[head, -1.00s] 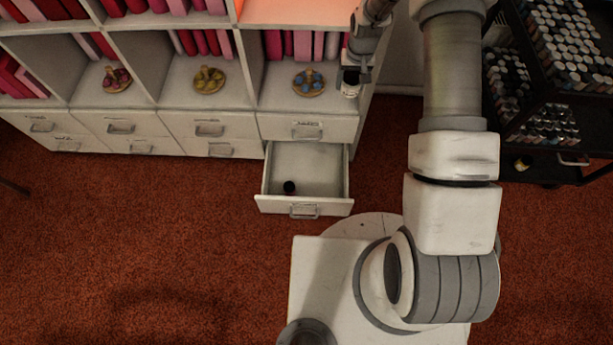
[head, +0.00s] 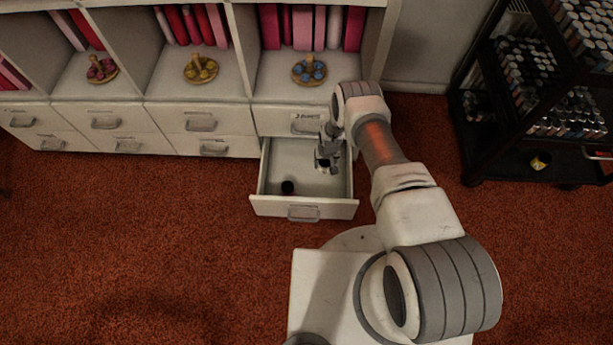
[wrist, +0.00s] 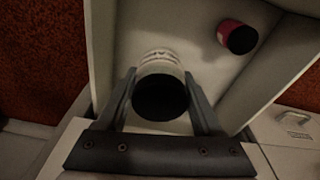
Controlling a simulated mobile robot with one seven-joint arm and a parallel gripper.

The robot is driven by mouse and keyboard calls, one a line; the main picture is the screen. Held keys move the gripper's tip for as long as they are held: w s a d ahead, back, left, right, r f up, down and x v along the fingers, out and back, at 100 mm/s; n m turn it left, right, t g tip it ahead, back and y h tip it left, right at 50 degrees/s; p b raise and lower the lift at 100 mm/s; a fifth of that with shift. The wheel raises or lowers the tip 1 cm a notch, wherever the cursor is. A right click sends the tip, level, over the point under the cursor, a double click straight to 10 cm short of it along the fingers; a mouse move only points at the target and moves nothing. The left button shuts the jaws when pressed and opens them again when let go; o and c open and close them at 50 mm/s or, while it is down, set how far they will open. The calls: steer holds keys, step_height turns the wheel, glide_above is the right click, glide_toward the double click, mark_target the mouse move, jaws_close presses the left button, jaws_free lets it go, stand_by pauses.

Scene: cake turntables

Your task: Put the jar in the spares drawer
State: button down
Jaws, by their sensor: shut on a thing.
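The jar (wrist: 162,68), with a pale printed label and a black end facing the camera, is between the two fingers of my gripper (wrist: 159,82) in the wrist view. My gripper is shut on it. In the head view my gripper (head: 328,160) is over the right rear part of the open drawer (head: 303,208). The jar is mostly hidden there, and its height above the drawer floor is hard to tell. No readable label shows on the open drawer's front.
A small dark-topped jar (head: 288,187) lies in the drawer's left side; its pink side shows in the wrist view (wrist: 237,37). A closed drawer (head: 285,121) is directly above. Shelves hold books and turntables. A black cart (head: 470,150) stands at right.

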steer(key=b, duration=0.4)
glide_above(322, 186)
steer(key=f, duration=0.9)
steer(key=shift+s+f, duration=0.25)
steer(key=shift+s, duration=0.05)
steer(key=shift+f+b, duration=1.15)
steer(key=shift+f, duration=1.2)
steer(key=shift+c, duration=0.2)
jaws_free()
steer(key=shift+r, duration=0.1)
